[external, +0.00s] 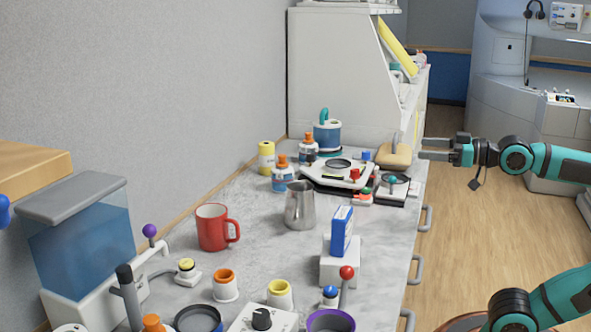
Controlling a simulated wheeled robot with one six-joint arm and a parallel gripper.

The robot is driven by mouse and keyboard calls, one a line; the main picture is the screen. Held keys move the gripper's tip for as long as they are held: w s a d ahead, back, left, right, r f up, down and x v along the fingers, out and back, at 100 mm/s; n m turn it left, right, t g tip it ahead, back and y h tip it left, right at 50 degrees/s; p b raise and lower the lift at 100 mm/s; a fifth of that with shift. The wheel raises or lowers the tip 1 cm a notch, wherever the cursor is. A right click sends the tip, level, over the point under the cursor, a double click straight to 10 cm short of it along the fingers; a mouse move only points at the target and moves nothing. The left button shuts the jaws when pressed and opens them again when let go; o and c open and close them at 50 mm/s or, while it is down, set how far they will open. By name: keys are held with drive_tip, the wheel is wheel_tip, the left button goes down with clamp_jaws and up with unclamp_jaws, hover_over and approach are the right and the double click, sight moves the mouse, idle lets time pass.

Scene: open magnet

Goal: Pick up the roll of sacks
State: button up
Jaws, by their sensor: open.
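A small upright yellow cylinder with a pale band (266,157) stands at the back of the grey counter, by the wall. It may be the roll of sacks, but it is too small to tell. My gripper (425,148) is open and empty at the counter's right edge, with its fingers pointing left. It is beside a tan block with an upright handle (394,156), and I cannot tell whether they touch. The yellow cylinder is well to the left of my gripper, beyond several other objects.
Bottles (283,174), a black-and-white device (338,175) and a blue-and-white canister (327,135) crowd the back. A steel pitcher (300,206), red mug (212,228) and blue box (341,231) stand nearer. Drawer handles (416,270) project from the counter's right side.

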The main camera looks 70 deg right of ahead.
drive_tip(key=shift+c, duration=0.3)
drive_tip(key=shift+c, duration=1.1)
